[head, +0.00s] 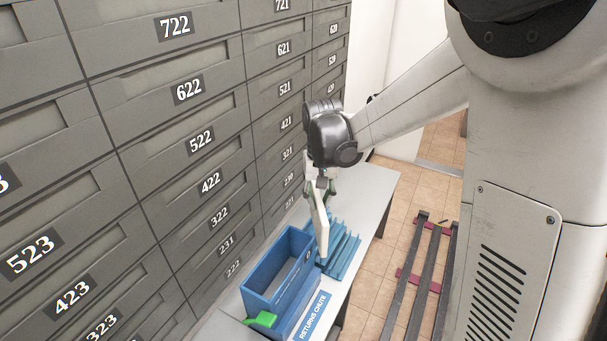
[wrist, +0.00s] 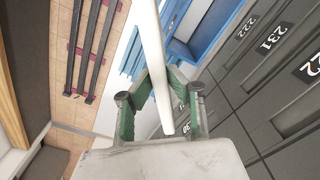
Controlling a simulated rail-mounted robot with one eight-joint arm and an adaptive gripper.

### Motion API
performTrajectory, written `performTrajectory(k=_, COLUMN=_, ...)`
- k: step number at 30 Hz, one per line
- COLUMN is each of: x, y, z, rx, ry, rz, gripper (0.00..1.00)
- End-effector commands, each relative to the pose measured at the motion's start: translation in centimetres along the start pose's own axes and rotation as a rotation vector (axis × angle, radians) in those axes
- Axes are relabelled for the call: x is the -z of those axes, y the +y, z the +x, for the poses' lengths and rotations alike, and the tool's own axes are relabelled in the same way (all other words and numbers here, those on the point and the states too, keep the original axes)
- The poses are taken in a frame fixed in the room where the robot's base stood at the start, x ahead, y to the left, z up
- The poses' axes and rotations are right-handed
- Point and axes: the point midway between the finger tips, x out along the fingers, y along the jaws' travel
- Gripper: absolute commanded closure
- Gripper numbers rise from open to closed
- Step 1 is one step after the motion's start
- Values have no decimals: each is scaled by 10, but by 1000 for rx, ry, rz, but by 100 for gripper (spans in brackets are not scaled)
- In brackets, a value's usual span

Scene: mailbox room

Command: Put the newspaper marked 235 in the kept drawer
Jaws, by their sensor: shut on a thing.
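My gripper (head: 319,188) is shut on a thin, pale, flat thing (head: 320,220), which looks like a newspaper held on edge. It hangs down over the white table, just above or beside a blue slotted rack. The wrist view shows my gripper (wrist: 160,90) with green finger pads on both sides of the pale newspaper (wrist: 154,45). No number can be read on it, so I cannot tell whether it is marked 235. I see no label reading "kept" on any drawer.
A blue open box (head: 279,265) labelled "RETURNS CHUTE" stands on the white table (head: 372,190), with a green thing (head: 265,320) at its near end. The blue rack (head: 343,250) is right beside it. Grey numbered mailboxes (head: 200,135) line the left wall. Dark rails (head: 412,265) lie on the tiled floor.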

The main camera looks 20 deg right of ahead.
Motion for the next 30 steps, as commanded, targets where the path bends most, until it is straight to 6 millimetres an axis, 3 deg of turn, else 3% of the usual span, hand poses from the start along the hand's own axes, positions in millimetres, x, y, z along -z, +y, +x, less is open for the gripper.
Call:
performTrajectory(k=3, x=-26, y=3, z=-20, rx=0, ry=0, rz=158, gripper=100)
performTrajectory(k=21, x=-177, y=21, z=-85, rx=0, ry=0, rz=1135, gripper=100)
performTrajectory(k=30, x=-222, y=26, z=-100, rx=0, ry=0, rz=1421, gripper=100)
